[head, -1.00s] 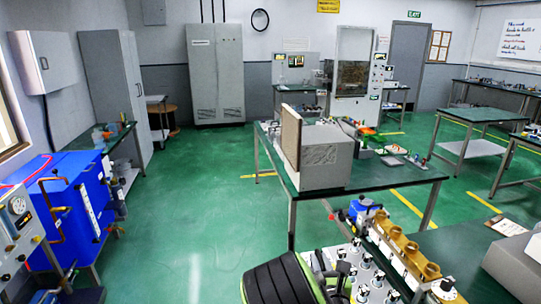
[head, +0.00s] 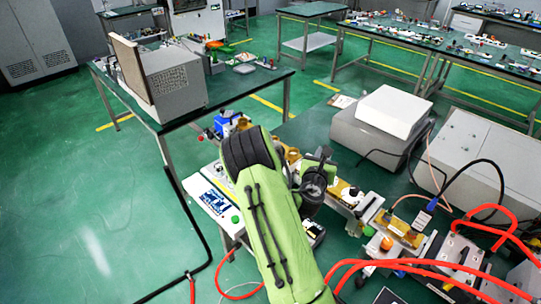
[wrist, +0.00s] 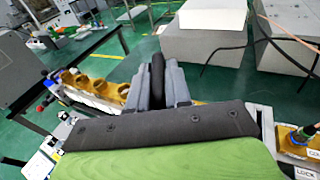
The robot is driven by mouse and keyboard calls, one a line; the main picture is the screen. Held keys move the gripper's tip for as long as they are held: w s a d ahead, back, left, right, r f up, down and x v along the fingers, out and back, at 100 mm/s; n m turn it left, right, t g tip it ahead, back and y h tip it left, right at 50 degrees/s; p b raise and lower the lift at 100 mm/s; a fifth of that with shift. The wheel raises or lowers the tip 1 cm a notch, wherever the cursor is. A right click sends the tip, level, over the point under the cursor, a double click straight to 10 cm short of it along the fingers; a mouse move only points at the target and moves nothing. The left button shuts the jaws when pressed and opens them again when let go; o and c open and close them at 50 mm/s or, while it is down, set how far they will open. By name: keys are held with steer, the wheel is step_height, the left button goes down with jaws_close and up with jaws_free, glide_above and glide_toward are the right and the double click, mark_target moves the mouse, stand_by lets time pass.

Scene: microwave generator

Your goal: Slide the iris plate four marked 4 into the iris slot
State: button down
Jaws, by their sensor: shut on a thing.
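My gripper (wrist: 157,88) is shut on a thin dark piece (wrist: 157,68), seen edge-on between the two grey fingers in the wrist view. This looks like the iris plate, but no number 4 can be read. In the head view my gripper (head: 316,182) is small and partly hidden by my green arm, over the long bench line with brass waveguide parts (head: 402,228). The held piece cannot be made out there. I cannot pick out the iris slot; part of the line is hidden behind my arm and gripper.
Brass parts with round openings (wrist: 98,86) lie left of my gripper in the wrist view. A white-topped grey box (head: 395,112) and a larger grey cabinet (head: 468,160) stand right of the line.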

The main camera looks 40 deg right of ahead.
steer(key=s+d+m+g+h, duration=0.2)
steer(key=s+d+m+g, duration=0.3)
steer(key=s+d, duration=0.6)
steer(key=s+g, duration=0.1)
steer(key=s, duration=0.2)
steer(key=shift+g+h+p, duration=0.3)
steer(key=shift+h+p, duration=0.05)
steer(key=shift+h, duration=0.05)
steer(key=shift+d, duration=0.1)
step_height(320, 180, down, 6)
steer(key=b, duration=0.4)
steer(key=shift+b, duration=0.4)
step_height(320, 180, down, 7)
steer(key=b, duration=0.5)
steer(key=shift+f, duration=0.2)
stand_by(2.6)
steer(key=shift+r, duration=0.2)
